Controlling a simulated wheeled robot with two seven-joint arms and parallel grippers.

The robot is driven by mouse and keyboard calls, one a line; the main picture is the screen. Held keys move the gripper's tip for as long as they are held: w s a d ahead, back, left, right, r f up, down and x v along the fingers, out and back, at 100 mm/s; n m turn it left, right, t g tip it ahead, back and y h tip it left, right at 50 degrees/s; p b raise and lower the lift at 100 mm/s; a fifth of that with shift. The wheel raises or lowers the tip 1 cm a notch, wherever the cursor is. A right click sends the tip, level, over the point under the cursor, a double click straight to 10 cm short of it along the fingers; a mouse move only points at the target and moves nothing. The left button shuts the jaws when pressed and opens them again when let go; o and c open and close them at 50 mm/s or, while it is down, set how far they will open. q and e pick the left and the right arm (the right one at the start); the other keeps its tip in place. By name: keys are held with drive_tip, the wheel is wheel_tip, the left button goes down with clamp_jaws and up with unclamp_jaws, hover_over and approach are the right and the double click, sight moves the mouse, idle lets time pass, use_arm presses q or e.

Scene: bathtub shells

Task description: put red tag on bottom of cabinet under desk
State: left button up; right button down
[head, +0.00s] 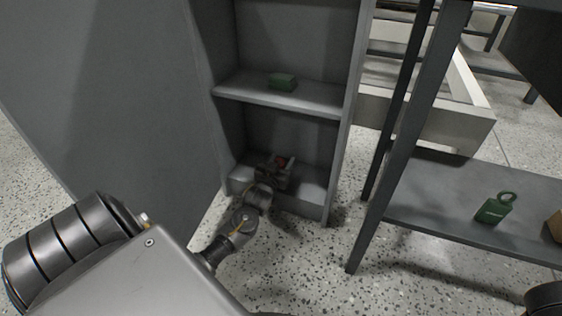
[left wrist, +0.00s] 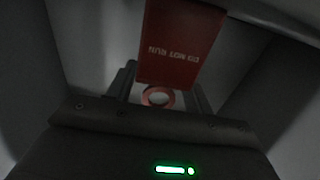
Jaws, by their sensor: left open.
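The red tag (head: 281,160) is in the lowest compartment of the grey cabinet (head: 305,193), mostly hidden behind my left gripper (head: 277,169). In the left wrist view the red tag (left wrist: 182,44) shows its flat face with pale lettering, and its ring (left wrist: 158,96) lies between the fingers of my left gripper (left wrist: 160,92). These fingers are open and stand apart on either side of the ring. The tag's contact with the cabinet floor is hard to make out in the dark.
A green block (head: 283,81) sits on the cabinet shelf above. Cabinet walls and that shelf enclose my left gripper. To the right, a dark-legged table's lower shelf (head: 440,190) holds a green tag (head: 495,208) and a brown box (head: 556,226). Speckled floor lies between.

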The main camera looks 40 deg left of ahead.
use_arm(q)
drive_tip(key=shift+s+r+p, duration=0.2)
drive_tip(key=shift+p, duration=0.1)
drive_tip(key=p+v, duration=0.4)
drive_tip(key=v, duration=0.2)
drive_tip(key=shift+s+d, duration=0.15)
drive_tip(key=shift+s+d+f, duration=0.1)
drive_tip(key=shift+s, duration=0.25)
